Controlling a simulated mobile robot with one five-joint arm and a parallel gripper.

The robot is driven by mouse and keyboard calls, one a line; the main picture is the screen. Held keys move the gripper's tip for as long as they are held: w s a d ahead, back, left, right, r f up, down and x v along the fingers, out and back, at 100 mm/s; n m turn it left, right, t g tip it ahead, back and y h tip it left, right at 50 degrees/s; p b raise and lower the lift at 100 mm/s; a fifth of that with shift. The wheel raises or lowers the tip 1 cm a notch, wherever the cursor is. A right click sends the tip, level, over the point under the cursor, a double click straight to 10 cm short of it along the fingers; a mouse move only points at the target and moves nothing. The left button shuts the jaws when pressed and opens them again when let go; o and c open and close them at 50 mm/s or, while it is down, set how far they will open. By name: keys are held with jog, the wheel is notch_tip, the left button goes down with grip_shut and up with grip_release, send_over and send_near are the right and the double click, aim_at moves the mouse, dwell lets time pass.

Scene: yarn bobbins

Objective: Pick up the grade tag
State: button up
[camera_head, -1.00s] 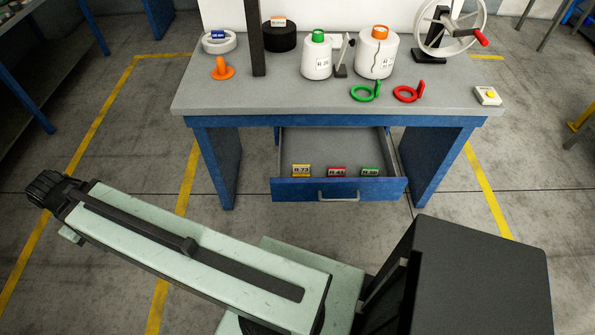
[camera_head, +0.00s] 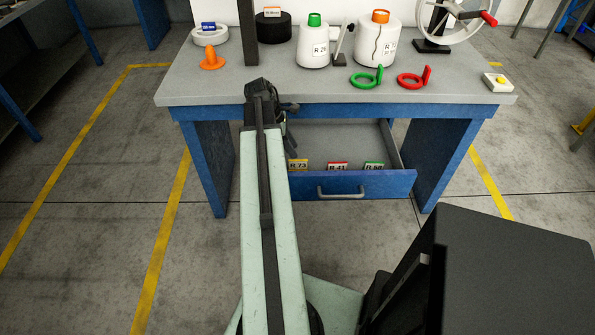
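Three small grade tags stand in the open drawer (camera_head: 390,184) of the workbench: a yellow-edged one (camera_head: 298,165) at the left reading about R.73, a red-edged one (camera_head: 337,166) in the middle reading about R.41, and a green-edged one (camera_head: 374,166) at the right whose text is hard to read. My gripper (camera_head: 284,112) is at the far end of my arm, in front of the bench edge, up and left of the yellow tag. It appears apart from all the tags. Its fingers are small and dark, so their opening is unclear.
On the bench (camera_head: 210,88) stand two white bobbins, with green (camera_head: 313,50) and orange (camera_head: 378,45) tops, a green ring (camera_head: 366,78), a red ring (camera_head: 414,79), an orange cone-shaped piece (camera_head: 211,60) and a black post (camera_head: 248,30). The drawer front has a grey handle (camera_head: 341,191).

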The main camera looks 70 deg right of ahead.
aim_at(298, 160)
jog(key=b+x, duration=0.4)
jog(key=x, duration=0.1)
jog(key=b+x, duration=0.2)
jog(key=b, duration=0.1)
jog(key=shift+w+a+f, duration=0.2)
jog(key=shift+w+f, duration=0.05)
jog(key=shift+f, duration=0.25)
jog(key=shift+s+f, duration=0.1)
jog(key=shift+f, duration=0.05)
jog(key=shift+r, duration=0.2)
grip_shut()
